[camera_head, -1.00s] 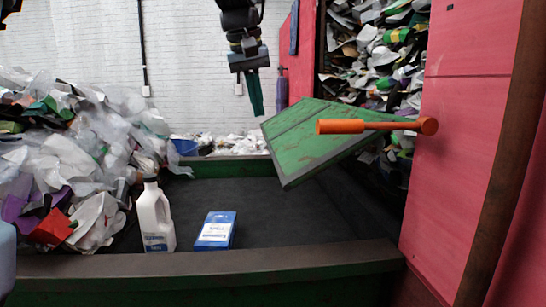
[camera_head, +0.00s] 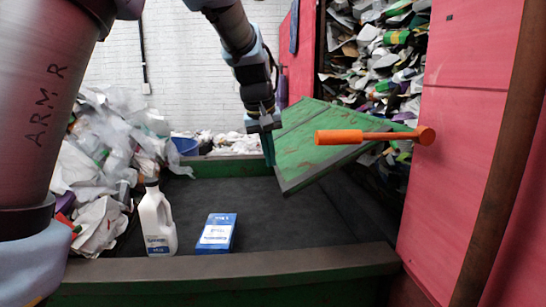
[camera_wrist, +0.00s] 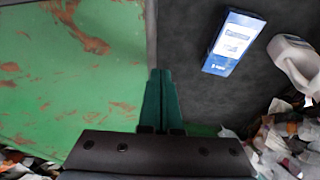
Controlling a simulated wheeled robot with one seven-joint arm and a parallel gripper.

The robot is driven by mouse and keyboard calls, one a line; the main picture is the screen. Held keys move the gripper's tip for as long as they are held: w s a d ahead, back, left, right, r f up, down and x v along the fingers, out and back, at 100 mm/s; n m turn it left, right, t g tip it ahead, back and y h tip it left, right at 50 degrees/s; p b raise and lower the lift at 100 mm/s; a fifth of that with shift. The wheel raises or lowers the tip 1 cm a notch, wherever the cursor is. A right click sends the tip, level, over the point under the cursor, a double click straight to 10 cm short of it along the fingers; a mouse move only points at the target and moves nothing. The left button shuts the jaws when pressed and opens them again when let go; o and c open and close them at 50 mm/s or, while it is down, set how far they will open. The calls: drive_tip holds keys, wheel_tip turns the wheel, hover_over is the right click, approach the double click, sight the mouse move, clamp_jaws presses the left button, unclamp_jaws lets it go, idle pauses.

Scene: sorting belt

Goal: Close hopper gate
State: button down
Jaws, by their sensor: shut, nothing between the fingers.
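The green hopper gate (camera_head: 318,143) is a scuffed metal flap that hangs open and tilted over the dark belt, in front of the scrap-filled hopper opening. It also fills the left of the wrist view (camera_wrist: 65,70). My gripper (camera_head: 269,160) is shut and empty, pointing down beside the gate's left edge. In the wrist view its green fingers (camera_wrist: 158,80) lie together along that edge; I cannot tell whether they touch it.
Plastic waste (camera_head: 95,195) heaps at the left. The pink wall (camera_head: 462,130) bounds the right, and a belt rim (camera_head: 230,266) the front.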

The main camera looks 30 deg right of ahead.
drive_tip(key=shift+s+d+f, duration=0.15)
drive_tip(key=shift+d+f, duration=0.15)
drive_tip(key=shift+f, duration=0.4)
drive_tip(key=shift+f, duration=0.1)
